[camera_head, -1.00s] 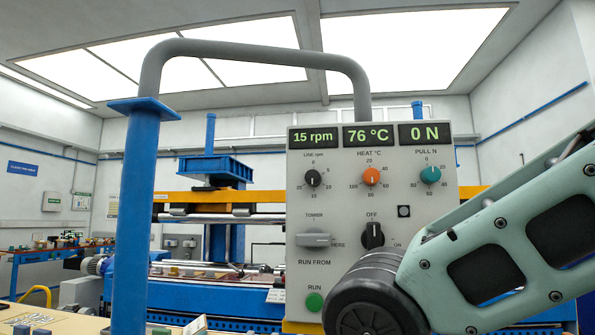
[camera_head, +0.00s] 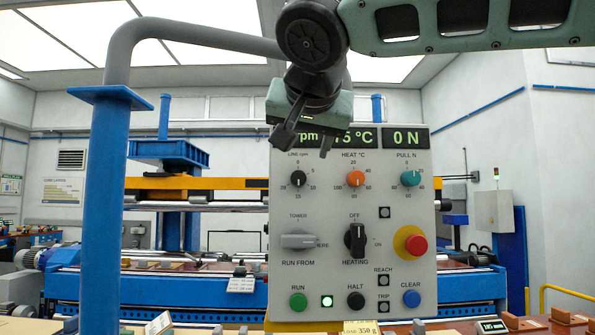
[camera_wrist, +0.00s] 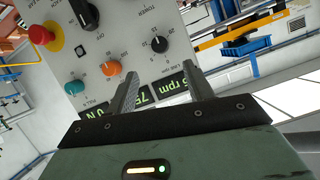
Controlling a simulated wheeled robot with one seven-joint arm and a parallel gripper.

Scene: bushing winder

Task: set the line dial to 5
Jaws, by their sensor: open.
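The line dial (camera_head: 297,180) is a small black knob at the top left of the grey control panel (camera_head: 340,222). Its pale pointer mark is too small to read surely. The line rpm readout (camera_head: 309,139) above it is partly covered by my gripper (camera_head: 306,143), so its number is hidden. My gripper hangs in front of the panel's top edge, just above the dial, its jaws open and empty. In the wrist view the line dial (camera_wrist: 159,45) shows just beyond the fingertips, between them and apart from them.
The orange heat dial (camera_head: 355,179) and teal pull dial (camera_head: 411,178) sit right of the line dial. Below are the grey run-from switch (camera_head: 298,241), black heating switch (camera_head: 355,240) and red stop button (camera_head: 415,244). A blue post (camera_head: 112,210) stands left.

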